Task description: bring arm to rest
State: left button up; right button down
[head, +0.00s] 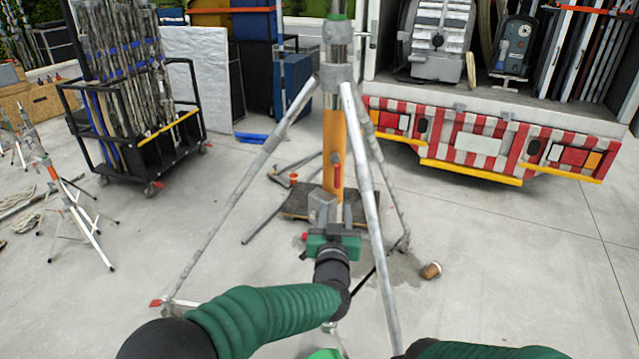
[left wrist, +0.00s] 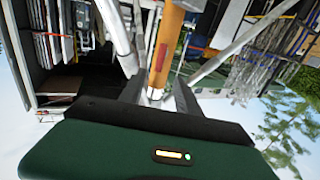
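My left arm reaches forward from the bottom of the head view. Its green gripper (head: 322,208) is at the tripod stand (head: 362,150), low in front of the stand's orange column (head: 334,150). In the left wrist view the two dark fingers (left wrist: 157,90) stand apart, with the orange column (left wrist: 166,45) showing beyond the gap. I see nothing held between them. Whether a finger touches the stand I cannot tell. Part of my green right arm shows at the bottom right of the head view; its gripper is out of the picture.
A truck rear with a red-white striped bumper (head: 480,143) stands at the back right. A black cart (head: 140,145) of poles stands at the back left. Small tripods (head: 75,205) stand at the far left. A brown cup-like object (head: 431,271) lies right of the stand. Concrete at right is clear.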

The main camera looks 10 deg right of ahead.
pick_arm(q)
jog(key=s+a+f+g+y, duration=0.1)
jog(key=s+a+f+g, duration=0.25)
jog(key=a, duration=0.35)
jog(key=s+a+f+g, duration=0.2)
jog(key=s+a+f, duration=0.3)
jog(key=a, duration=0.1)
jog(key=s+a+f+g+y, duration=0.1)
jog(key=s+a+f+g, duration=0.25)
jog(key=a, duration=0.35)
jog(key=s+a+f+n+g+y, duration=0.1)
jog(key=s+a+f+g, duration=0.1)
jog(key=s+a+f, duration=0.2)
jog(key=s+a+f+n+g+y, duration=0.1)
jog(key=s+a+f+g, duration=0.2)
jog(key=s+a, duration=0.7)
jog(key=s, duration=0.7)
jog(key=shift+s+f+n+g, duration=0.3)
jog(key=shift+s+f+n, duration=0.05)
jog(key=shift+s+n, duration=0.05)
jog(key=shift+a, duration=0.2)
jog(key=shift+w+d, duration=0.1)
jog(key=shift+d, duration=0.05)
